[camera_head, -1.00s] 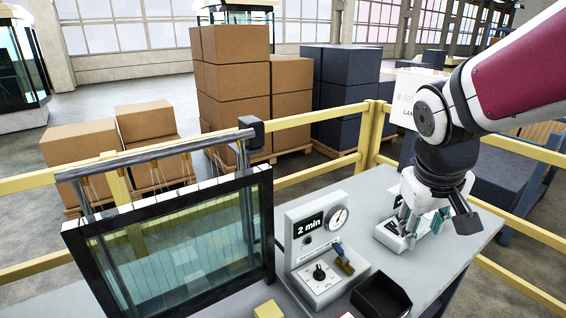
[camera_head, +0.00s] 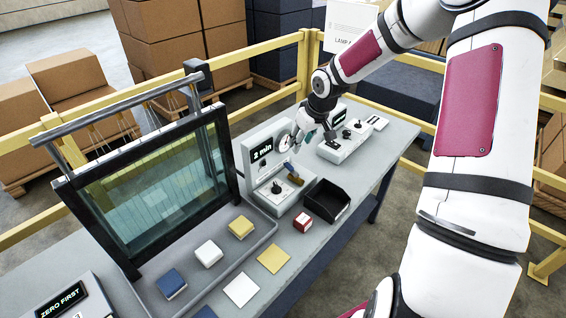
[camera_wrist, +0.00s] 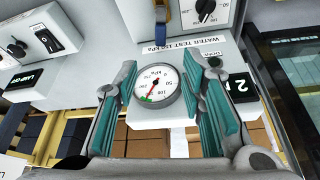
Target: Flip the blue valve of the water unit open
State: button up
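The water unit (camera_head: 268,160) is a pale box with a "2 min" sign, a round gauge and a dark knob (camera_head: 277,187). Its blue valve (camera_head: 288,165) sits beside a brass-coloured piece, low on the front to the right of the knob. In the wrist view, the blue valve (camera_wrist: 161,34) shows at the top, beyond the fingertips. My gripper (camera_head: 305,136) is near the gauge, above and right of the valve. In the wrist view, my gripper (camera_wrist: 160,66) is open, teal fingers apart, with the gauge (camera_wrist: 157,84) seen between them. The fingers look clear of the valve.
Coloured blocks lie in front on a tray (camera_head: 228,258).

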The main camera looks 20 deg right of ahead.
aim_at(289, 166)
jog(key=x, duration=1.4)
jog(key=shift+w+a, duration=0.1)
grip_shut()
